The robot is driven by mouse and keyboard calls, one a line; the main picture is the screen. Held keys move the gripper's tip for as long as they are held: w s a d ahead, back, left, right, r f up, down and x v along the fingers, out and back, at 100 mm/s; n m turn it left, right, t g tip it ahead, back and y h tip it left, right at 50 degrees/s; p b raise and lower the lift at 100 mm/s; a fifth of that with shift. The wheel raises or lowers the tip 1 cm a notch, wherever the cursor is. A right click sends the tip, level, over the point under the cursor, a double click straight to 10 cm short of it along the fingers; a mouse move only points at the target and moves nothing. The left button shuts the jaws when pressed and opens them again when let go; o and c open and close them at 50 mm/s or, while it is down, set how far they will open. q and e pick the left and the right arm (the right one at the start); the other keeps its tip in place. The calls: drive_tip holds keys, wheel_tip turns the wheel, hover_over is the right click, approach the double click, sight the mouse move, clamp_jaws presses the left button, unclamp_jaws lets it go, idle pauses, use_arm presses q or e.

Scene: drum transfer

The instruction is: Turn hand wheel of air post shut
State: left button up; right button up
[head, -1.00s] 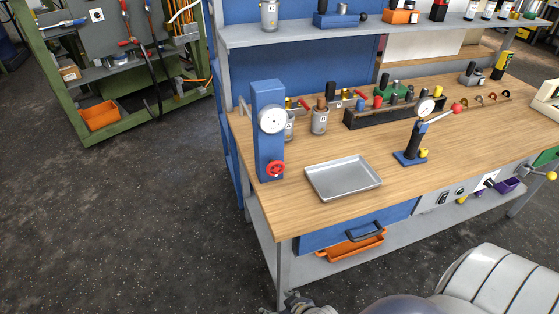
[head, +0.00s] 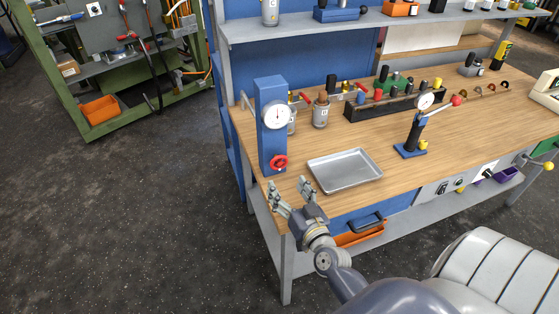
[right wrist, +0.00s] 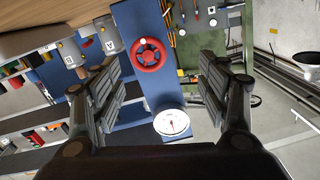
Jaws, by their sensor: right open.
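The air post (head: 271,130) is a blue upright box at the left end of the workbench, with a round white gauge (head: 277,117) near its top. Its red hand wheel (head: 279,162) sits low on the front face. My right gripper (head: 290,188) is open and empty, in front of and a little below the wheel in the head view. In the right wrist view the red wheel (right wrist: 149,54) shows between the two open fingers (right wrist: 165,85), apart from both, with the gauge (right wrist: 172,122) below it. My left gripper is not in view.
A metal tray (head: 345,170) lies on the wooden bench top (head: 400,190) right of the post. A black hand pump (head: 413,136) with a red-knobbed lever stands further right. Grey canisters (head: 320,112) stand behind the tray.

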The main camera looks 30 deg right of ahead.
sight(280, 163)
drive_tip(key=shift+d+r+m+h, duration=0.2)
drive_tip(key=shift+d+m+h, duration=0.25)
drive_tip(key=shift+d, duration=0.2)
drive_tip(key=shift+w+d+h, duration=0.2)
drive_tip(key=shift+h, duration=0.05)
drive_tip(key=x, duration=1)
drive_tip(key=shift+w+p, duration=0.2)
drive_tip(key=shift+p, duration=0.1)
drive_tip(key=c, duration=1.1)
